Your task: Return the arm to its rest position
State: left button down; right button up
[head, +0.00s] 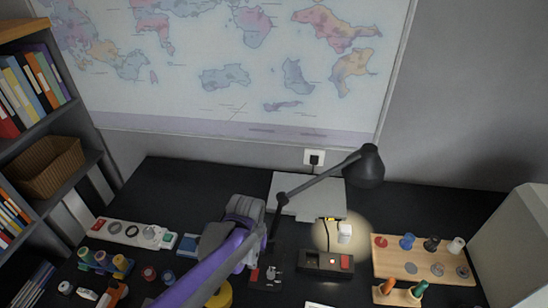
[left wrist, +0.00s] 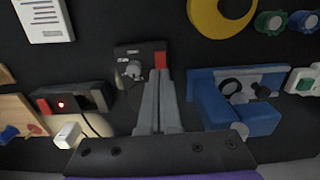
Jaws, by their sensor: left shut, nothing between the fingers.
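My left arm, purple with a grey wrist, reaches in from the bottom of the head view over the dark desk (head: 160,190). My left gripper (left wrist: 158,78) shows in the left wrist view with its two grey fingers together and nothing between them. Its fingertips overlap the near edge of a small dark box with a red part (left wrist: 140,60); whether they touch it I cannot tell. In the head view the gripper (head: 252,256) is partly hidden by my own arm. My right gripper is in neither view.
A black desk lamp (head: 365,168) leans over a black switch box (head: 325,262). A wooden peg board (head: 390,262) stands on the right. A blue holder (left wrist: 235,110) lies beside the fingers, and a yellow ring (left wrist: 205,20) beyond them. The back left of the desk is clear.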

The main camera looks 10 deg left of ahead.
pick_arm(q)
jog(key=s+a+r+t, duration=0.2)
jog(key=s+a+r, duration=0.1)
jog(key=s, duration=0.4)
jog(key=s+a+r+t+p, duration=0.1)
jog(key=s+a+r+t, duration=0.2)
jog(key=s, duration=0.4)
jog(key=shift+a, duration=0.35)
jog(key=shift+s+f, duration=0.1)
dwell(0.4)
